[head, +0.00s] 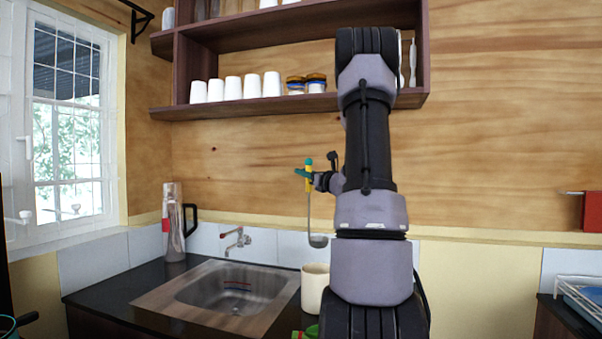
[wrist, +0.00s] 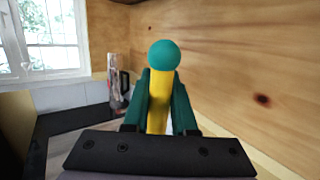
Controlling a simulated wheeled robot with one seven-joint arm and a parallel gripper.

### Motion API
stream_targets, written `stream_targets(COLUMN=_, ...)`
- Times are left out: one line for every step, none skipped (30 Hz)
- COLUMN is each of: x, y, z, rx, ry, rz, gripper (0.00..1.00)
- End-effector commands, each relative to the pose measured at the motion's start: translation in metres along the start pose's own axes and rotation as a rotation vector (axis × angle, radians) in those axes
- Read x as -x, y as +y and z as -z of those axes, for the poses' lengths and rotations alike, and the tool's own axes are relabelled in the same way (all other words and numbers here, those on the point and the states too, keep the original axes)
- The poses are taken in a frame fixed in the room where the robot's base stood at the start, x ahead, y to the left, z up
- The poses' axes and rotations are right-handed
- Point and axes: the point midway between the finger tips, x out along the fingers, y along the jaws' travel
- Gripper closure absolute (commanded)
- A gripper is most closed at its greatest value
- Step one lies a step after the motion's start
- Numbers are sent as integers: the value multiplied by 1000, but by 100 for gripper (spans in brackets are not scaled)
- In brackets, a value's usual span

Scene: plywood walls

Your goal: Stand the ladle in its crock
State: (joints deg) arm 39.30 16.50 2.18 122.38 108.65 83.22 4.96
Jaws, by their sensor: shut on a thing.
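My gripper (head: 309,174) is shut on the handle of the ladle (head: 309,205), high above the counter. The ladle hangs upright with its grey bowl at the bottom. In the wrist view, the ladle's yellow handle with a round teal end (wrist: 163,56) stands between the teal fingers of my gripper (wrist: 160,105). The cream crock (head: 314,287) stands on the counter right of the sink, below the ladle. The ladle's bowl is above the crock's rim and apart from it. My arm is close to the crock's right side in the head view.
A steel sink (head: 233,290) with a tap (head: 236,241) lies left of the crock. A tall flask (head: 174,225) stands behind the sink. A shelf (head: 290,105) with white cups is above. A green item (head: 312,331) sits in front of the crock, partly hidden.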

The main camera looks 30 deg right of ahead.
Motion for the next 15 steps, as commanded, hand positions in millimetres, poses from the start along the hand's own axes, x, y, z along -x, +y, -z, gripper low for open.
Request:
stream_targets(x=0, y=0, z=4, rx=-1, ry=1, rz=0, gripper=100)
stream_targets(x=1, y=0, z=6, rx=-2, ry=1, rz=0, gripper=100)
stream_targets(x=1, y=0, z=9, rx=-2, ry=1, rz=0, gripper=100)
stream_targets(x=2, y=0, z=12, rx=-2, ry=2, rz=0, gripper=100)
stream_targets(x=2, y=0, z=14, rx=-2, ry=2, rz=0, gripper=100)
stream_targets(x=3, y=0, z=17, rx=-3, ry=2, rz=0, gripper=100)
stream_targets(x=3, y=0, z=20, rx=-3, ry=1, rz=0, gripper=100)
stream_targets(x=4, y=0, z=22, rx=-3, ry=1, rz=0, gripper=100)
stream_targets(x=4, y=0, z=25, rx=-2, ry=2, rz=0, gripper=100)
stream_targets(x=5, y=0, z=28, rx=-2, ry=2, rz=0, gripper=100)
stream_targets(x=5, y=0, z=30, rx=-3, ry=2, rz=-1, gripper=100)
stream_targets(x=5, y=0, z=33, rx=-3, ry=2, rz=-1, gripper=100)
stream_targets(x=6, y=0, z=36, rx=-2, ry=1, rz=-1, gripper=100)
stream_targets(x=6, y=0, z=38, rx=-2, ry=1, rz=-1, gripper=100)
stream_targets(x=7, y=0, z=41, rx=-2, ry=2, rz=-1, gripper=100)
